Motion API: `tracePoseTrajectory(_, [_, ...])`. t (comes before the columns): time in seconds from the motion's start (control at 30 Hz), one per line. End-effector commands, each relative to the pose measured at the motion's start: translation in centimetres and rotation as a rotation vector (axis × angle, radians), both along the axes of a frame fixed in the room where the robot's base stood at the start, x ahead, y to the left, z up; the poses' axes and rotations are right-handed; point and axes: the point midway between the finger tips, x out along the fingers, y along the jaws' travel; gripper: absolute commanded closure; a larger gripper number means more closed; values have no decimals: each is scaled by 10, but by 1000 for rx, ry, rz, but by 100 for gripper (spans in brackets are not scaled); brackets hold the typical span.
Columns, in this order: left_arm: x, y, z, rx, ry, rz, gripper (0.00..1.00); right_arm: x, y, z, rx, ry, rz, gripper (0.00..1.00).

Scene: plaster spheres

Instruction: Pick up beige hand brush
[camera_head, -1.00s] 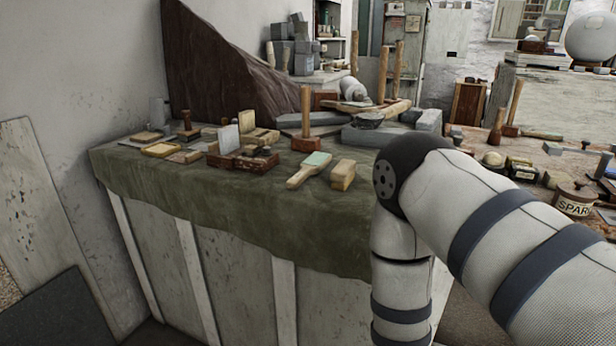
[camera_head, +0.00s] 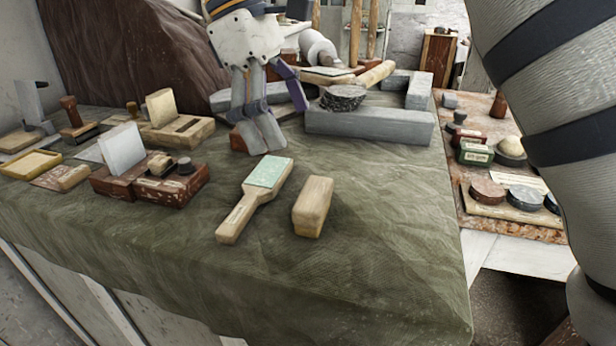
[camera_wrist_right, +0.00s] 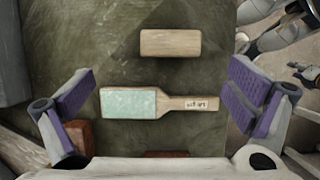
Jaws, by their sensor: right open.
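A beige wooden hand brush (camera_head: 254,198) with a pale green pad face and a straight handle lies flat on the green cloth of the table (camera_head: 400,250). In the right wrist view the brush (camera_wrist_right: 150,103) lies across the picture, handle to the right with a small label on it. My right gripper (camera_head: 262,145) is above the table just behind the brush in the head view. Its purple-padded fingers (camera_wrist_right: 163,78) are wide apart and empty, with the brush between them in the wrist view. My left gripper is not in view.
A beige wooden block (camera_head: 313,206) lies right of the brush. A reddish-brown box (camera_head: 120,183) with small tools stands to the left. Grey stone blocks (camera_head: 370,125) and a dark round piece (camera_head: 342,97) lie behind. The cloth in front is clear.

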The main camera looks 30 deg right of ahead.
Motion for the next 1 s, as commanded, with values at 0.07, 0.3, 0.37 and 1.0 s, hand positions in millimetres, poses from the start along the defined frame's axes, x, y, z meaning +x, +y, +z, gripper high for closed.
tracePoseTrajectory(0.07, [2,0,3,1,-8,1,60,-5,-2,-7,0,2,1,2])
tracePoseTrajectory(0.3, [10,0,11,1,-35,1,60,-19,-14,-52,0,-1,0,2])
tracePoseTrajectory(0.37, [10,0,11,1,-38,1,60,-21,-15,-59,0,0,1,2])
tracePoseTrajectory(1.0, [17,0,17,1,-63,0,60,-36,-21,-112,0,-2,-1,22])
